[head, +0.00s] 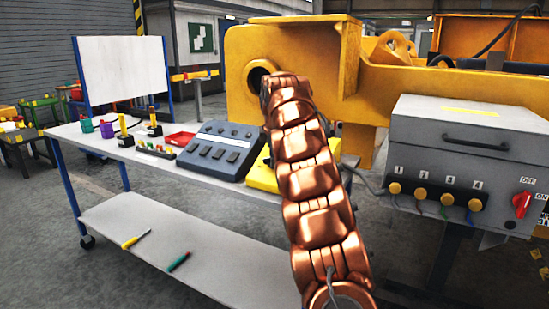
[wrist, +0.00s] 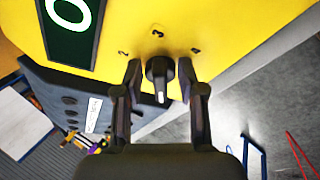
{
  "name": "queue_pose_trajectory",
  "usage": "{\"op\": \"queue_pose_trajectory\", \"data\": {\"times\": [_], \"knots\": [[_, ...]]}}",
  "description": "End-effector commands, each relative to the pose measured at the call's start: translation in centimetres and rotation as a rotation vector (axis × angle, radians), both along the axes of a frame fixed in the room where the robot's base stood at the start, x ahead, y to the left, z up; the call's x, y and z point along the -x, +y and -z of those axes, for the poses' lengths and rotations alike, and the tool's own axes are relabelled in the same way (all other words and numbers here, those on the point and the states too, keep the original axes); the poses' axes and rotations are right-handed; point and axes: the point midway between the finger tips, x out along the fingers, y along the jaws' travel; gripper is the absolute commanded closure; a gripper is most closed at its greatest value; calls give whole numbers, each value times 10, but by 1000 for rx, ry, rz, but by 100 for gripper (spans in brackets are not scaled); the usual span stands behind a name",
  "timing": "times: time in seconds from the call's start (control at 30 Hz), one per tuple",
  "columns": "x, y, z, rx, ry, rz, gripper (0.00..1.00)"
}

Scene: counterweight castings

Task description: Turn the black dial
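The black dial (wrist: 160,72) sits on the face of a yellow box (wrist: 215,25). Its pale pointer line faces the bottom of the wrist view. Small dark numbers are printed around it, and a dark green display with a white 0 (wrist: 67,12) is at its upper left. My gripper (wrist: 161,78) is open, with one finger on each side of the dial. A narrow gap shows between each finger and the dial. In the head view the yellow box (head: 262,178) is partly behind my copper arm, which hides the dial and my gripper.
A dark grey control panel (head: 217,150) stands just left of the yellow box on a wheeled table (head: 110,165). A red tray and small coloured items are farther left. A large yellow casting (head: 290,45) is behind; a grey switch box (head: 470,130) is at right.

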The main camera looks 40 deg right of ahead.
Motion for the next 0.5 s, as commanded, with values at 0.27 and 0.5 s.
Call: {"op": "queue_pose_trajectory", "data": {"times": [0.27,0.5], "knots": [[0,0,0,0,0,0,75],[0,0,-1,1,1,0,100]]}}
